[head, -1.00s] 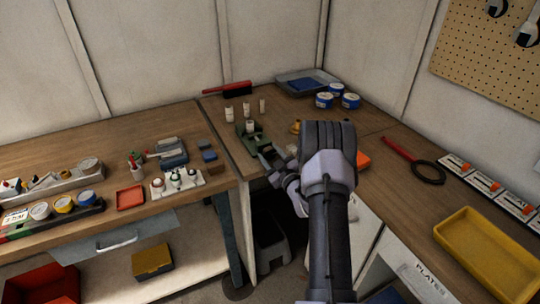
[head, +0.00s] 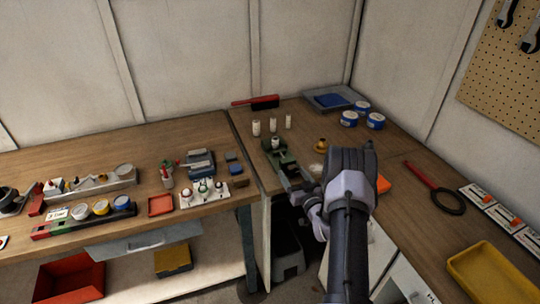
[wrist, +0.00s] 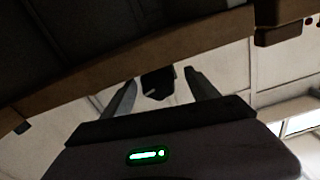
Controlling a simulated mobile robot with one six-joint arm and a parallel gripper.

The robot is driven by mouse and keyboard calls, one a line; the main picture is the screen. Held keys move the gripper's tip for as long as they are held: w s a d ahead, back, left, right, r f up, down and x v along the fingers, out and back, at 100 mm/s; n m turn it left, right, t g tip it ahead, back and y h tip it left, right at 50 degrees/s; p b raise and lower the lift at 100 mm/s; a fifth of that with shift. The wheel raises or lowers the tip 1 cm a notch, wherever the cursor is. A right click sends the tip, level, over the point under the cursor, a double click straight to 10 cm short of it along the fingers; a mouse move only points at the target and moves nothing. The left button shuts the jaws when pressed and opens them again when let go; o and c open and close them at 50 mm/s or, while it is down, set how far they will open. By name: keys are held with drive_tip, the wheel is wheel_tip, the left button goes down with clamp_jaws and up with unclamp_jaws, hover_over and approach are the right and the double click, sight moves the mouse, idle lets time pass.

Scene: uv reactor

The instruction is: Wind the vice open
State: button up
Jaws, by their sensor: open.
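The green vice (head: 283,160) stands at the front edge of the corner bench, with a pale cylinder (head: 275,143) at its jaws. Its grey front part reaches toward my arm, which hides some of it. In the wrist view my gripper (wrist: 160,84) is open, with its two fingers apart. A small dark piece (wrist: 157,84) shows between the fingers; I cannot tell whether it is part of the vice or whether the fingers touch it. In the head view the fingers are not clearly seen.
Several pale cylinders (head: 256,127), a brass-coloured piece (head: 321,143) and blue-labelled tins (head: 349,118) stand behind the vice. A red-handled ring tool (head: 434,187) and a yellow tray (head: 490,275) lie to the right. The bench edge (wrist: 110,65) crosses the wrist view close to my gripper.

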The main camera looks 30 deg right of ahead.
drive_tip(key=p+v, duration=0.2)
drive_tip(key=v, duration=1.4)
drive_tip(key=w+a+r+g+h+b, duration=0.1)
drive_tip(key=w+r+g+b, duration=0.3)
drive_tip(key=w+r, duration=0.7)
drive_tip(key=s+a+r+m+g, duration=0.1)
drive_tip(key=s+a+r+g, duration=0.1)
drive_tip(key=a+r, duration=0.3)
drive_tip(key=s+a+r+g+y, duration=0.1)
drive_tip(key=s+a+r, duration=0.4)
drive_tip(key=a, duration=0.5)
drive_tip(key=shift+s+m+g, duration=0.2)
drive_tip(key=shift+m+g, duration=0.2)
drive_tip(key=shift+g, duration=0.2)
drive_tip(key=shift+r, duration=0.1)
